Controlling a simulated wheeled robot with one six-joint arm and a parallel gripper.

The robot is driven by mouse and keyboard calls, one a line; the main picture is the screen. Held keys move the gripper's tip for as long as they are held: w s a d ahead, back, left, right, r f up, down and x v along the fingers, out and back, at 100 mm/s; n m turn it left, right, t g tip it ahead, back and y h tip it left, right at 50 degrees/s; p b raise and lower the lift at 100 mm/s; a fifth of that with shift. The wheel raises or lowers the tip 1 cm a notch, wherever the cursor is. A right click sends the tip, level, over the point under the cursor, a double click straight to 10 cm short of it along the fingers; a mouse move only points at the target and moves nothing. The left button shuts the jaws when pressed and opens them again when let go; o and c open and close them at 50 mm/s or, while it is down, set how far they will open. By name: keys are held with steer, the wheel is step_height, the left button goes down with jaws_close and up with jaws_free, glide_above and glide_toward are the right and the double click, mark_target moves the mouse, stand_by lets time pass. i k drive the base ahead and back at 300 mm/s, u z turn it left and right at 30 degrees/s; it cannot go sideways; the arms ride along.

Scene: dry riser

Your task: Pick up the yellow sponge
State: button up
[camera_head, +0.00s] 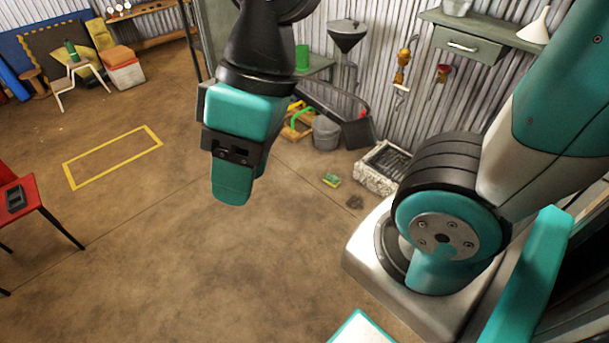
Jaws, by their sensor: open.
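The yellow sponge (332,180), small and with green on it, lies on the brown floor right of the picture's middle, a little left of a pale stone trough. My gripper (233,190) hangs from my arm at the upper middle, pointing down, in front of and left of the sponge in the picture. It is open, though seen side-on, so the gap between its fingers is hard to make out. Nothing shows in it. The sponge is fully in view and apart from the gripper.
The stone trough (383,168) with a dark grate stands by the corrugated wall. A grey bucket (326,132) stands behind the sponge, and a dark patch (355,202) lies on the floor near it. The middle floor is clear.

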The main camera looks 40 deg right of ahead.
mark_target(333, 180)
steer(key=u, duration=0.1)
steer(key=i, duration=1.8)
steer(key=z, duration=0.6)
steer(key=i, duration=1)
steer(key=z, duration=1.4)
steer(key=i, duration=0.7)
steer(key=z, duration=0.55)
